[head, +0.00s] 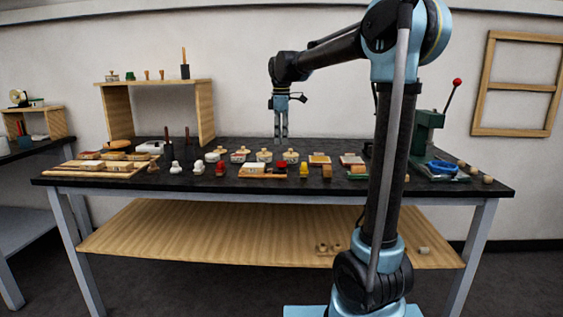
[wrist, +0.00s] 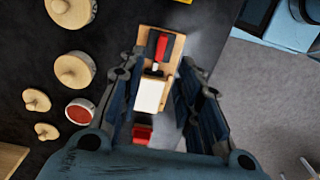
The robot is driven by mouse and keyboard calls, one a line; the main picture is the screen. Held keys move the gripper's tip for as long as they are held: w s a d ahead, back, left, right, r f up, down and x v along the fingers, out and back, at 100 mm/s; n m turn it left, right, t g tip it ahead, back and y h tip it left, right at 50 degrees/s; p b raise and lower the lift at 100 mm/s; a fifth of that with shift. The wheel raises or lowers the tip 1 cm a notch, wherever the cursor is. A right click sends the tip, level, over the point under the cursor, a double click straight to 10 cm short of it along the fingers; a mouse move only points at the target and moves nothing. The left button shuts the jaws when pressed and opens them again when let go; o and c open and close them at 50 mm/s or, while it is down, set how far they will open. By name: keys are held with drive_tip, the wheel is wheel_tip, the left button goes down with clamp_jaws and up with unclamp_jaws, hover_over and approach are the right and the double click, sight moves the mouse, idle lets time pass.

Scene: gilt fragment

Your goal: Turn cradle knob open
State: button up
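My gripper (head: 281,138) points straight down above the middle of the dark workbench in the head view. In the wrist view its two fingers (wrist: 161,95) are spread apart with nothing held between them. Below and between them is a wooden holder (wrist: 171,67) bearing a red piece (wrist: 161,46) and a white block (wrist: 149,94). A red block (wrist: 142,134) shows nearer the palm. I cannot tell for sure which part is the cradle or its knob. Several round wooden pieces with knobs (wrist: 75,69) lie left of the fingers, apart from them.
The black bench top (head: 120,184) is crowded with small stamps and blocks. A wooden shelf (head: 205,113) stands at the back left. The air around my gripper is clear.

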sight(281, 165)
wheel_tip(281, 165, down, 10)
drive_tip(key=shift+r, duration=0.25)
idle(0.3)
clamp_jaws()
